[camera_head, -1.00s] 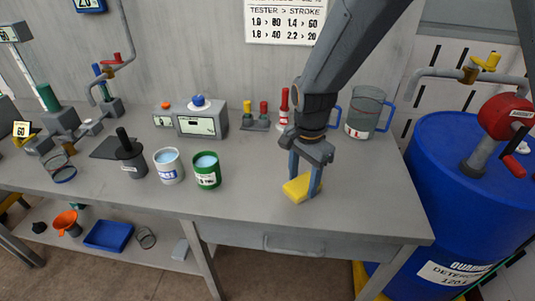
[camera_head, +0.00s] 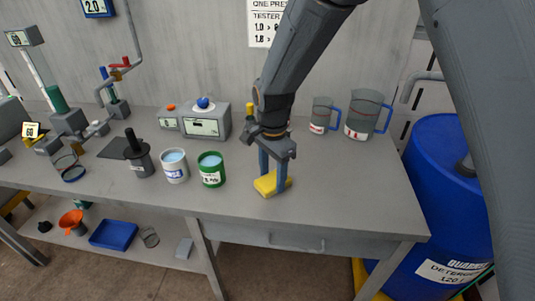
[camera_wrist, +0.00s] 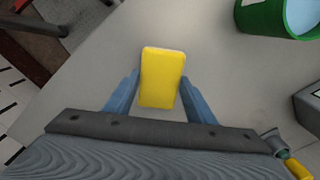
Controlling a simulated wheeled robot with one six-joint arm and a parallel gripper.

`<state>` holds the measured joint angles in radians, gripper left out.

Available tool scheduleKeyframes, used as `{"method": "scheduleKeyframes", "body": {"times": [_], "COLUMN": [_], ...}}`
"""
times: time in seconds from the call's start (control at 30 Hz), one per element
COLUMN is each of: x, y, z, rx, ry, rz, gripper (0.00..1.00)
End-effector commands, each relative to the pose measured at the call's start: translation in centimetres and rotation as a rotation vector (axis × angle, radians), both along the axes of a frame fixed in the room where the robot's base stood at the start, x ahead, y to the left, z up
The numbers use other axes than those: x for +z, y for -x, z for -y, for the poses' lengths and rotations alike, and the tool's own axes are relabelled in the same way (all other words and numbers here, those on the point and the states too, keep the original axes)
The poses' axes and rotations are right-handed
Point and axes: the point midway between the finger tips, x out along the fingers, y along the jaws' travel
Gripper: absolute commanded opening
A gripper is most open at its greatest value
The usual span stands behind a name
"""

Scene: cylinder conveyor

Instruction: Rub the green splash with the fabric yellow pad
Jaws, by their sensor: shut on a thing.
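The yellow pad (camera_head: 268,186) is a small block between the blue fingers of my gripper (camera_head: 273,177), at the front middle of the grey bench. My gripper is shut on it and points down. In the wrist view the pad (camera_wrist: 162,70) sits upright in the picture between the two fingers (camera_wrist: 160,90), over bare bench top. I cannot tell whether the pad touches the bench or is just above it. No green splash shows in either view; the pad or my arm may hide it.
A green can (camera_head: 211,170), a white can (camera_head: 174,166) and a dark pot (camera_head: 139,157) stand left of my gripper. A grey device (camera_head: 207,122) is behind them. Two clear jugs (camera_head: 367,115) stand back right; a blue drum (camera_head: 438,190) is beyond the bench. The right bench top is clear.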

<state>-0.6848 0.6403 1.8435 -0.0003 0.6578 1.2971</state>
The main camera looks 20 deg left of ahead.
Motion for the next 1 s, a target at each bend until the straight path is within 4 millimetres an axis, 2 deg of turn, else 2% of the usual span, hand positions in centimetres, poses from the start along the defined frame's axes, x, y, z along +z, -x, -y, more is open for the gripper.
{"method": "scheduleKeyframes", "body": {"times": [0.1, 0.2, 0.7, 1.0], "x": [0.5, 2.6, 7.0, 8.2], "y": [0.0, -0.1, -0.4, -0.6], "z": [-0.3, -0.2, 0.3, 0.4], "rx": [-0.004, -0.005, -0.014, -0.016], "ry": [0.001, -0.001, -0.001, 0.0], "rz": [-0.001, 0.001, 0.001, 0.0], "gripper": [0.22, 0.22, 0.22, 0.22]}}
